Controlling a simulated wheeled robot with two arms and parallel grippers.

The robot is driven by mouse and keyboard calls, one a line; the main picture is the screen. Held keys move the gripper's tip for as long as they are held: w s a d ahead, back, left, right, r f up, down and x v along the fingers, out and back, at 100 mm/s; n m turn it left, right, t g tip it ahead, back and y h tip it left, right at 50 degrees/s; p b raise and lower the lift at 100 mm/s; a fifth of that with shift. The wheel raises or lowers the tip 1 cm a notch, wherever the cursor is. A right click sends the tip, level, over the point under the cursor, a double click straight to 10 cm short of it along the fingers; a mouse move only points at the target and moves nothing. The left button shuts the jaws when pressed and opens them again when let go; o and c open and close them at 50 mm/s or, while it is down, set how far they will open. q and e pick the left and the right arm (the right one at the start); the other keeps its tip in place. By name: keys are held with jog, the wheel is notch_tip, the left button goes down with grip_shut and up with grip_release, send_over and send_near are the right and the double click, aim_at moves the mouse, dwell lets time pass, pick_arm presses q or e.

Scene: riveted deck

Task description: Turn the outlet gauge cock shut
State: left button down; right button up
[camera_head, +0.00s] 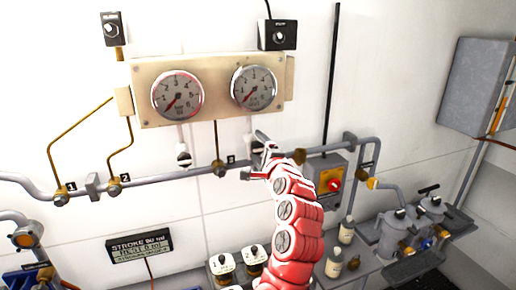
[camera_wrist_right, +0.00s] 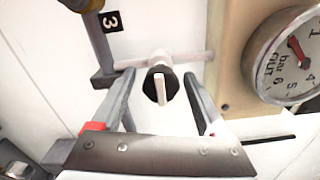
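The outlet gauge (camera_head: 253,88) is the right one of two dials on a cream panel. In the right wrist view it shows marked OUT (camera_wrist_right: 286,56). The outlet gauge cock, a dark round body with a pale flat lever (camera_wrist_right: 161,88), shows between my right fingers in that view. The lever lies lengthwise between the fingers. In the head view the gripper largely hides this cock. My right gripper (camera_head: 261,156) is open in front of the wall below the outlet gauge. I see no finger touching the lever. My left gripper is not in view.
The inlet gauge (camera_head: 177,95) has a similar cock (camera_head: 183,154) below it. A grey pipe (camera_head: 150,178) with numbered valves runs along the wall below. A red-knobbed switch box (camera_head: 329,182) is right of my arm. Bottles and filter pots (camera_head: 397,232) stand lower right.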

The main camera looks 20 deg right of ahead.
jog(key=s+b, duration=1.7)
jog(key=b, duration=0.1)
jog(key=shift+s+d+b, duration=0.2)
jog(key=shift+d+b, duration=0.05)
jog(key=shift+b, duration=0.05)
dwell(0.4)
